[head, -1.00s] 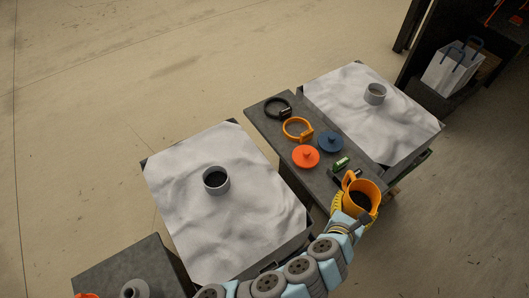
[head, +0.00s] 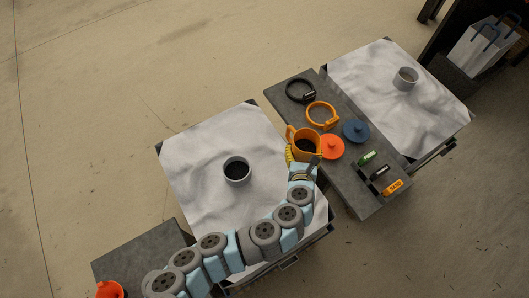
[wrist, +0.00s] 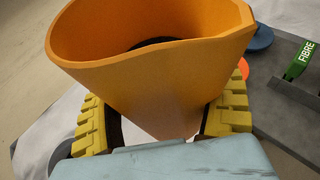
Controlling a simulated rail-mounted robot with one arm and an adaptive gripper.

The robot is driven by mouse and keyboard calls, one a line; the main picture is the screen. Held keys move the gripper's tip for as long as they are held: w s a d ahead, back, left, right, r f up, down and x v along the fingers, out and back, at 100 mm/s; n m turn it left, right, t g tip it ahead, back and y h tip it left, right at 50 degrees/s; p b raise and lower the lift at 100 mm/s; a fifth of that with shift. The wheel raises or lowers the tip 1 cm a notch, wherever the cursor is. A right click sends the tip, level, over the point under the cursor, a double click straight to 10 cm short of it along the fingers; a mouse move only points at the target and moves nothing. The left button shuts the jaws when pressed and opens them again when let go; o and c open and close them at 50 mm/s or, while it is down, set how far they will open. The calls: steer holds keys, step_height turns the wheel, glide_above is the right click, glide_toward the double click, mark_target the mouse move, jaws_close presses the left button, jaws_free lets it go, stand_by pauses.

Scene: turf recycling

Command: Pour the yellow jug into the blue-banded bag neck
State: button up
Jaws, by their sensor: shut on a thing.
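The yellow-orange jug (head: 303,144) is in my gripper (head: 302,166), with dark material inside. It looks roughly upright, above the gap between the near white bag and the grey bench. In the wrist view the jug (wrist: 150,85) fills the middle, between my gripper's two yellow ridged fingers (wrist: 160,120), which are shut on it. The near bag (head: 200,135) has a grey neck (head: 237,170), dark inside, left of the jug and apart from it. The far bag (head: 370,70) has a pale grey neck (head: 405,78). I cannot make out a blue band on either neck.
The grey bench (head: 355,200) between the bags holds a black ring (head: 300,90), an orange ring (head: 321,115), a red lid (head: 332,147), a blue lid (head: 356,130) and small tags, one green (head: 366,158). A red object (head: 110,290) sits at bottom left.

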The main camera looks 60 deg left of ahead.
steer(key=s+a+f+n+g+y, duration=0.1)
steer(key=s+a+f+n+g, duration=0.2)
steer(key=s+a, duration=0.6)
steer(key=s+a+f+n+g+y+p, duration=0.1)
steer(key=s+a+f+n+g+y, duration=0.1)
steer(key=s+a+n+g, duration=0.3)
steer(key=s+a+f, duration=0.1)
steer(key=s+a, duration=0.3)
steer(key=s, duration=0.5)
steer(key=shift+s+g, duration=0.15)
steer(key=shift+g, duration=0.25)
